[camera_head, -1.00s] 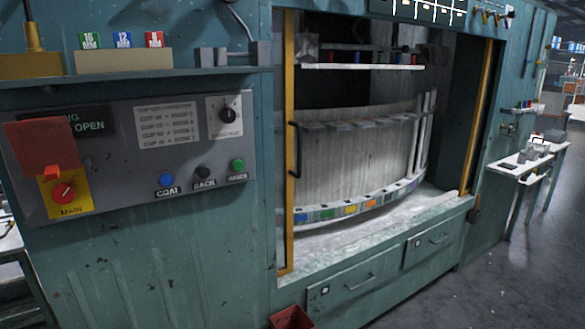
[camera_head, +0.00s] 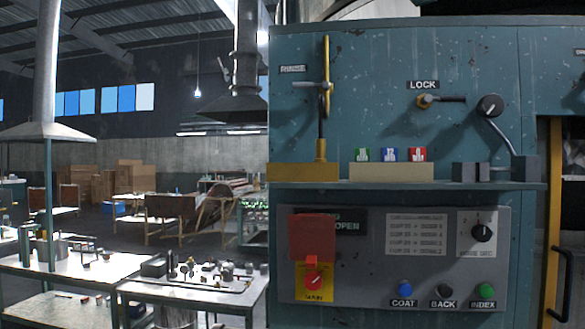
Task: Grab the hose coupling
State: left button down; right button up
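I cannot make out a hose coupling for certain in the head view. Several small dark and metallic parts (camera_head: 200,272) lie on a white-topped table at lower left, too small to identify. A brass fitting with a dark handle (camera_head: 428,101) sits under the LOCK label on the teal machine (camera_head: 455,60). A yellow upright with a metal cross-piece (camera_head: 324,88) stands left of it on the shelf. Neither of my grippers is in view.
A control panel (camera_head: 395,258) with a red flap (camera_head: 312,238) and several buttons is on the machine below a shelf (camera_head: 400,186). A second white-topped table (camera_head: 60,272) stands at left. Cardboard boxes (camera_head: 128,177) are stacked far behind.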

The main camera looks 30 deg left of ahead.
aim_at(320, 144)
jog(key=j+u, duration=0.1)
jog(key=u, duration=0.4)
jog(key=j+u, duration=0.1)
jog(key=u, duration=0.35)
